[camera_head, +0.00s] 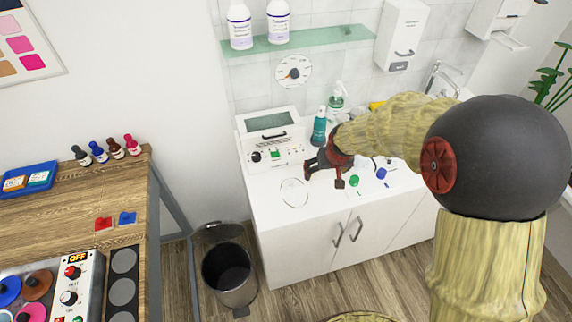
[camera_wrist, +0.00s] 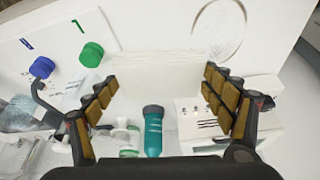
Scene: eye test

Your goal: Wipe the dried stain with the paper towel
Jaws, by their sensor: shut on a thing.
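My gripper (camera_head: 324,176) is over the white counter in the head view, pointing down. In the wrist view its two fingers (camera_wrist: 160,84) stand wide apart, on either side of a pale folded sheet that looks like the paper towel (camera_wrist: 160,65). The gripper is shut on this sheet. A thin round outline, which looks like the dried stain (camera_head: 294,193), lies on the counter just left of the gripper. It also shows at the top right of the wrist view (camera_wrist: 218,28), apart from the towel. I cannot tell whether the towel touches the counter.
A white device (camera_head: 270,140) stands behind the stain. A teal bottle (camera_head: 319,127) stands behind the gripper. Green (camera_head: 354,181) and blue (camera_head: 382,174) caps lie to the right. A bin (camera_head: 229,275) stands left of the counter. The counter's front left is clear.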

